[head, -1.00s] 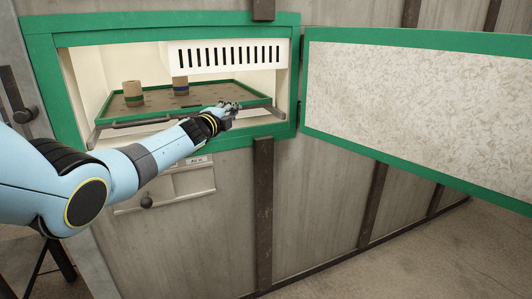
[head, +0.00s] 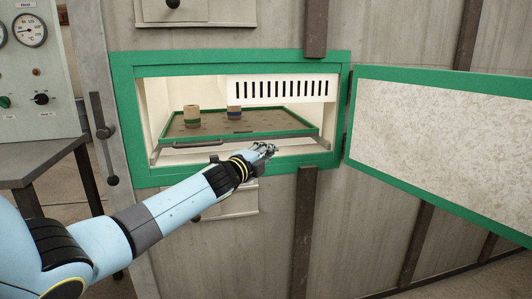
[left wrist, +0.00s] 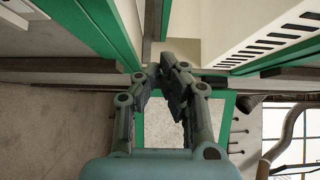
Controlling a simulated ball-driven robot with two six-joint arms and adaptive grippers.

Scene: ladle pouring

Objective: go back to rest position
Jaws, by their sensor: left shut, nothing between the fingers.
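My left gripper (head: 265,149) is in front of the lower edge of the green-framed oven opening (head: 342,115), below the front edge of the tray. Its fingers come together at the tips in the left wrist view (left wrist: 166,60), with nothing between them. The tray (head: 272,132) has a green rim and a brown surface and lies inside the opening. Two short brown cylinders stand upright on it, one with a green band (head: 192,121) and one with a blue band (head: 234,113). My right gripper is not in view.
The oven door (head: 440,145) hangs wide open to the right. A vertical lever (head: 103,135) is on the wall left of the opening. A gauge panel (head: 35,70) and a dark table (head: 38,160) are at the far left. A white slotted panel (head: 280,89) hangs over the tray.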

